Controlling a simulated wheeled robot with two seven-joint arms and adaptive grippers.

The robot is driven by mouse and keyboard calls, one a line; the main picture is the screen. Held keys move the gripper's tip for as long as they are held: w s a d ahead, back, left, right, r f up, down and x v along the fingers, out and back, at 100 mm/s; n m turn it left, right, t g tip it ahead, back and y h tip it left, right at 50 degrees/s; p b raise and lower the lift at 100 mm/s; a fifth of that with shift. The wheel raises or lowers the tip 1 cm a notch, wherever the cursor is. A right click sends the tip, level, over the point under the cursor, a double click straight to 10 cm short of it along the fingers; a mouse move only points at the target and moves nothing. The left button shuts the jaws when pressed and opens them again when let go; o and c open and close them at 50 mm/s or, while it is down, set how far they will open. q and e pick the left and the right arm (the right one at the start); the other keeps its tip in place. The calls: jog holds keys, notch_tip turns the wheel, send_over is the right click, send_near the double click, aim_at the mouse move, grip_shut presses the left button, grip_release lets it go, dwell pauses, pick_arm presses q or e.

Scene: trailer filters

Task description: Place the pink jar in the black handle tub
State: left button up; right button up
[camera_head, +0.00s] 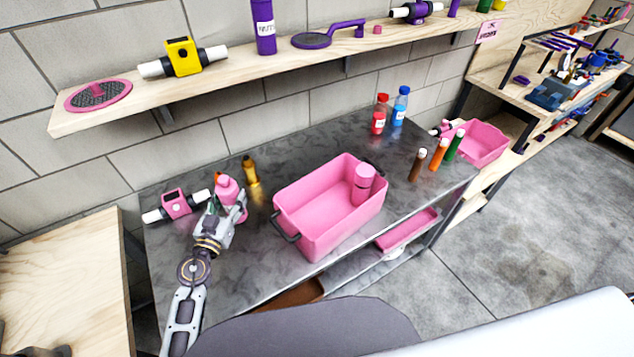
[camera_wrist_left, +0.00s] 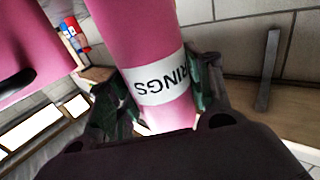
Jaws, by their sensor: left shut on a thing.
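A pink jar (camera_head: 228,187) with a white label stands upright at the left end of the metal table. My left gripper (camera_head: 226,206) is shut on it; in the left wrist view the jar (camera_wrist_left: 130,40) runs between the fingers, its label reading "RINGS". I cannot tell whether its base touches the table. The pink tub with black handles (camera_head: 300,228) stands to the right, on the table's middle; part of it seems to show at the left of the left wrist view (camera_wrist_left: 25,45). Another pink lidded container (camera_head: 362,184) is inside the tub. My right gripper is out of view.
A pink device (camera_head: 176,204) lies left of the held jar, and a gold bottle (camera_head: 251,172) stands between jar and tub. Red (camera_head: 380,114) and blue (camera_head: 400,105) bottles stand behind the tub. A loaded wooden shelf (camera_head: 230,80) runs above the table.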

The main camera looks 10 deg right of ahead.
pick_arm(q)
jog(key=shift+w+d+r, duration=0.1)
jog(key=shift+w+d, duration=0.05)
jog(key=shift+w+d+r+m+h, duration=0.3)
jog(key=shift+w+d+m+h, duration=0.15)
jog(key=shift+d, duration=0.2)
jog(key=shift+w+d+r+g+h, duration=0.1)
jog(key=shift+w+d+g+h, duration=0.1)
jog(key=shift+d+g+h, duration=0.15)
